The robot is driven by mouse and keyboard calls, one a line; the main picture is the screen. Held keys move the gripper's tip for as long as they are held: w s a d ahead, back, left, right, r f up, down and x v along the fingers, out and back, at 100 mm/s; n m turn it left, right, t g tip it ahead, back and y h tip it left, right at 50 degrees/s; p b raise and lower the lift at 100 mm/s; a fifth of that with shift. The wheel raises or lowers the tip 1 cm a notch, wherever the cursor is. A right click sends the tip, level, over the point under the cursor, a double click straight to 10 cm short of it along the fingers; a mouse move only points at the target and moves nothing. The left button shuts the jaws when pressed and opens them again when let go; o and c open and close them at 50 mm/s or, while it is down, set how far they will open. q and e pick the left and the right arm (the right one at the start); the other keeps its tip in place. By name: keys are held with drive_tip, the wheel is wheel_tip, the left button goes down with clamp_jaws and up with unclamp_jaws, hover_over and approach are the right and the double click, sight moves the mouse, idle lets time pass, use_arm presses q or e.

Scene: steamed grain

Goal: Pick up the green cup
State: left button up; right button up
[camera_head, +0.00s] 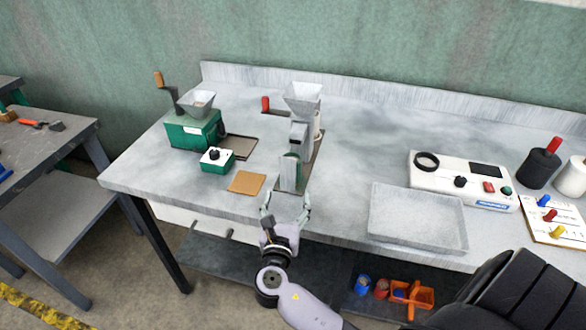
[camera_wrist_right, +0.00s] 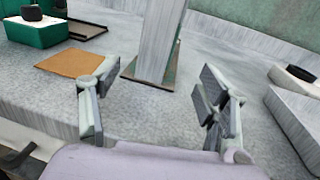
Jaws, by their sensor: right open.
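No green cup shows clearly in either view. A small green patch (camera_head: 293,156) shows at the upper part of the grey upright post; I cannot tell whether it is part of a cup or of the machine. The grey post (camera_head: 288,176) belongs to the machine with a pale hopper (camera_head: 303,93) and also stands ahead in the wrist view (camera_wrist_right: 160,40). My right gripper (camera_head: 286,200) is open and empty at the table's front edge, its fingers apart on either side of the post's foot, short of it. My left gripper is not in view.
A green mill (camera_head: 193,131), a green control box (camera_head: 216,160) and a tan square pad (camera_head: 246,183) lie left of the post. A grey tray (camera_head: 415,240) and a white instrument (camera_head: 430,172) are at right. The table (camera_head: 350,140) is clear between post and instrument.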

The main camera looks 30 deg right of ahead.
sight(289, 177)
drive_tip(key=p+x, duration=0.1)
drive_tip(key=x, duration=0.5)
drive_tip(key=shift+w+d+r, duration=0.1)
drive_tip(key=shift+w, duration=0.25)
drive_tip(key=shift+w+d, duration=0.4)
drive_tip(key=shift+w+d+r, duration=0.1)
drive_tip(key=shift+w+d, duration=0.05)
drive_tip(key=shift+w, duration=0.05)
drive_tip(key=p+x, duration=0.1)
drive_tip(key=x, duration=0.2)
drive_tip(key=shift+w+d+r, duration=0.15)
drive_tip(key=shift+w+d, duration=0.05)
drive_tip(key=shift+d, duration=0.1)
drive_tip(key=shift+w+d, duration=0.3)
drive_tip(key=shift+w, duration=0.05)
drive_tip(key=shift+c, duration=1.2)
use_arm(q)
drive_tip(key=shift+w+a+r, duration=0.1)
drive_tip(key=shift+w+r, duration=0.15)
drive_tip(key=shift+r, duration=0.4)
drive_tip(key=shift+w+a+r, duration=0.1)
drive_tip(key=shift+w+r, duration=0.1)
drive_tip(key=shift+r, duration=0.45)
use_arm(e)
clamp_jaws()
